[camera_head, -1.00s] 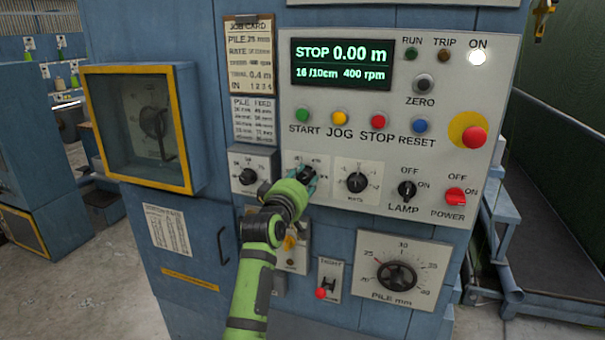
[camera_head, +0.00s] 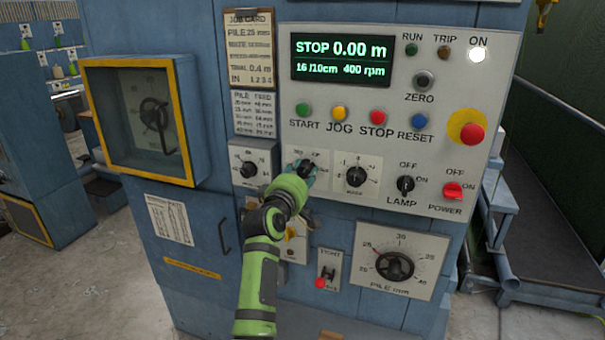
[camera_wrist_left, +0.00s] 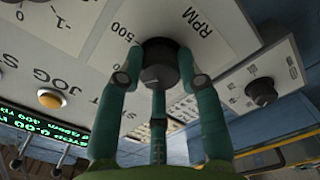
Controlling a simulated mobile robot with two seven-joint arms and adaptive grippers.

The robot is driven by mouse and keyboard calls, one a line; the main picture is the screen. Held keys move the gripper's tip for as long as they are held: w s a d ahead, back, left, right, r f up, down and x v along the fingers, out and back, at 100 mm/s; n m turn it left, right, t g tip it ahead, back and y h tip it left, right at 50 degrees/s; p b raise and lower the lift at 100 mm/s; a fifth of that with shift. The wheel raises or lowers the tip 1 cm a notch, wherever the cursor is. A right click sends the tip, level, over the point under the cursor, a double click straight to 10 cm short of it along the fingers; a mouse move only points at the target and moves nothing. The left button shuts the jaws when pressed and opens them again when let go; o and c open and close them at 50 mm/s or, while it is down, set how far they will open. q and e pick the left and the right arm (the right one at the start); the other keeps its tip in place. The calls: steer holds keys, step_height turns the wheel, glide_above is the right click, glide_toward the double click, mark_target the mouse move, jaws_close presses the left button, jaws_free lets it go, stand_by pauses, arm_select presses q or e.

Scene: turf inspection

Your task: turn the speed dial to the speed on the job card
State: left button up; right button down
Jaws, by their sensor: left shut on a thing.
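The speed dial is a black knob (camera_wrist_left: 160,66) on a pale plate marked RPM and 500, shown in the left wrist view. My left gripper (camera_head: 301,171) is shut on it, with green fingers around the knob. In the head view the gripper hides most of the dial, and its pointer cannot be read. The job card (camera_head: 249,50) hangs at the upper left of the panel; its speed line is too blurred to read. The green display (camera_head: 342,61) reads STOP, 0.00 m, 16 /10cm and 400 rpm. My right gripper is not in view.
A feed knob (camera_head: 249,169) sits left of the dial and another black knob (camera_head: 356,176) close on its right. Start, jog, stop and reset buttons run above. A red emergency button (camera_head: 472,133) is at the right. A glass-fronted box (camera_head: 186,125) juts out at left.

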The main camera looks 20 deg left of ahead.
arm_select(q)
steer(key=shift+r, duration=0.2)
steer(key=o, duration=1.1)
steer(key=shift+o, duration=0.2)
steer(key=shift+f, duration=0.1)
steer(key=shift+s+f, duration=0.1)
steer(key=shift+s, duration=0.05)
steer(key=s, duration=0.7)
steer(key=shift+a, duration=0.15)
